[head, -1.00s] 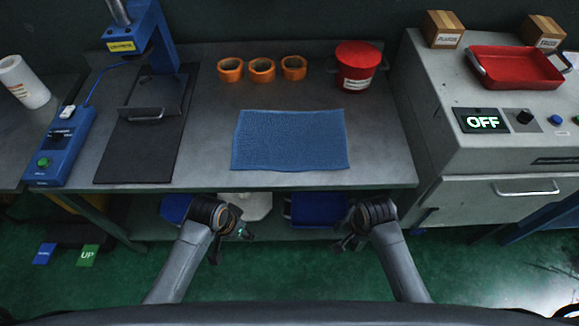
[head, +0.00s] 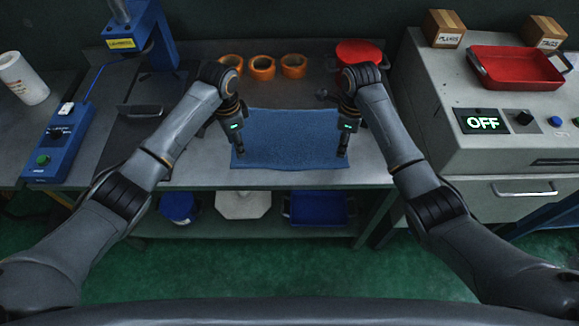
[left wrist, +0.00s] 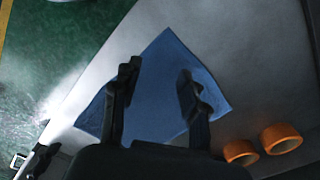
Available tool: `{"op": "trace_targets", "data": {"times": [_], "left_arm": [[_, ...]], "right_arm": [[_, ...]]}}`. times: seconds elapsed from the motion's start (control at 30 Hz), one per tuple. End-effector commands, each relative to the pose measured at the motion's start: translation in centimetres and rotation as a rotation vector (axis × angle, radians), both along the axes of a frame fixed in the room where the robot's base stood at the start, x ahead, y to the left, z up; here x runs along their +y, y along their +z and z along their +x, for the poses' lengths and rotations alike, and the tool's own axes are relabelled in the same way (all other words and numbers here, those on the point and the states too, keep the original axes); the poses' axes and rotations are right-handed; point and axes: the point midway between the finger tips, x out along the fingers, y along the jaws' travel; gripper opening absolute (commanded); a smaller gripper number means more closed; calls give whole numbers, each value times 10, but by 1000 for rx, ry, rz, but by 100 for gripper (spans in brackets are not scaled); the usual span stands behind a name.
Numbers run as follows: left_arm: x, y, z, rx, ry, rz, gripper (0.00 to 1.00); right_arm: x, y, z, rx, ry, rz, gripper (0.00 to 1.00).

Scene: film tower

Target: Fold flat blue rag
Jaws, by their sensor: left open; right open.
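The blue rag (head: 290,140) lies flat and spread out on the grey workbench. My left gripper (head: 240,151) is over its left edge, near the front left corner, pointing down. My right gripper (head: 342,153) is over its right edge, near the front right corner, also pointing down. In the left wrist view the rag (left wrist: 160,85) lies beneath the two parted fingers of my left gripper (left wrist: 158,82), with nothing held between them. Both grippers are open and empty. My arms hide parts of the bench beside the rag.
Several orange rings (head: 262,68) and a red lidded bucket (head: 358,52) stand behind the rag. A blue press (head: 155,45) stands at the left. A grey machine with an OFF display (head: 482,121) stands at the right. The bench's front edge is just before the rag.

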Motion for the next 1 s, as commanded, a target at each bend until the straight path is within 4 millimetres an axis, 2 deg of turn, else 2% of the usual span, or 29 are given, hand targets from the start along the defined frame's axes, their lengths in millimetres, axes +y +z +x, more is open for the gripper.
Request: {"op": "trace_targets", "data": {"times": [0.17, 0.6, 0.77, 1.0], "left_arm": [[4, -6, 5, 6, -4, 9, 43], [3, -67, 5, 4, -3, 8, 43], [3, -75, 5, 3, -3, 7, 43], [3, -76, 5, 2, -4, 7, 43]], "right_arm": [[-1, -6, 4, 8, -50, -6, 43], [-1, -67, 4, 7, -46, -4, 43], [-1, -75, 4, 5, -46, -4, 43], [-1, -76, 4, 5, -45, -4, 43]]}}
